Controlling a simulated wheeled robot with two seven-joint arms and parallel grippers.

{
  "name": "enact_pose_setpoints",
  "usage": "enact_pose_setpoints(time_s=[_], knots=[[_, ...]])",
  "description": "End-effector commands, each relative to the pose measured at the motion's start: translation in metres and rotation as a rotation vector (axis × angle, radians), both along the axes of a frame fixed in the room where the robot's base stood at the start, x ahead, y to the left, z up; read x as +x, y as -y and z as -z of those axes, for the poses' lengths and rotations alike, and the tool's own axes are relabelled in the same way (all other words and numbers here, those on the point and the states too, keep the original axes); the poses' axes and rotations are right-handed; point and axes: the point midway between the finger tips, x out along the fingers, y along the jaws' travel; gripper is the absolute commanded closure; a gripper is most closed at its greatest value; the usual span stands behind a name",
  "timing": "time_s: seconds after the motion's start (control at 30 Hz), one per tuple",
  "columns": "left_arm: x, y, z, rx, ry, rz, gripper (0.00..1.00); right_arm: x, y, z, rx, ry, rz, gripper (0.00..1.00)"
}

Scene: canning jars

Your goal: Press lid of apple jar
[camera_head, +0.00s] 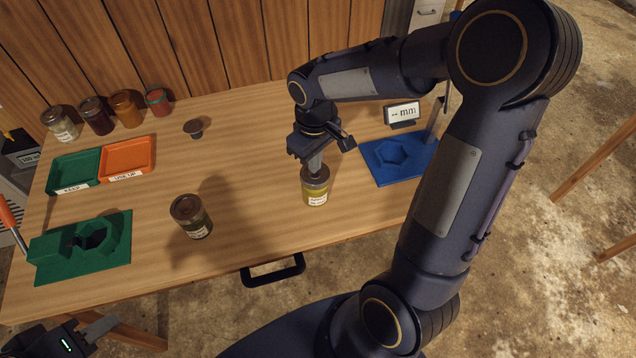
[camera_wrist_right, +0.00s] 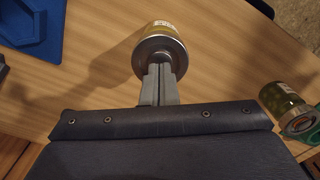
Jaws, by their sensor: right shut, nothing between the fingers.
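A jar with yellowish contents and a silver lid (camera_head: 316,190) stands upright on the table right of centre; its small label is too blurred to read for certain. It also shows at the top of the wrist view (camera_wrist_right: 157,44). My right gripper (camera_head: 315,168) points down over this jar. Its fingers (camera_wrist_right: 159,70) are shut together with nothing between them, and their tips are at the lid's middle; I cannot tell if they press on it. My left gripper (camera_head: 88,334) is partly seen at the bottom left, and its finger gap is not clear.
Another jar with greenish contents (camera_head: 192,218) stands left of centre. A green fixture (camera_head: 110,256), green tray (camera_head: 73,172), orange tray (camera_head: 127,160) and several jars are further left. A blue fixture (camera_head: 385,173) and "mm" display (camera_head: 402,112) are right.

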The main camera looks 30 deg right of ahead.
Motion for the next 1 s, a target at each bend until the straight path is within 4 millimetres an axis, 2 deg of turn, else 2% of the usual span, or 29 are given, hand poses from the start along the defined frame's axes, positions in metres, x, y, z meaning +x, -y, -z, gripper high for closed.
enact_pose_setpoints(time_s=[0.57,1.0], knots=[[0.0,0.0,0.0004,0.0,0.0,0.0,0.64,0.0,0.0,0.0005,0.0,0.0,0.0,1.0],[0.0,0.0,0.0072,0.0,0.0,0.0,0.64,-0.0001,0.0,0.009,0.0,-0.001,0.0,1.0]])
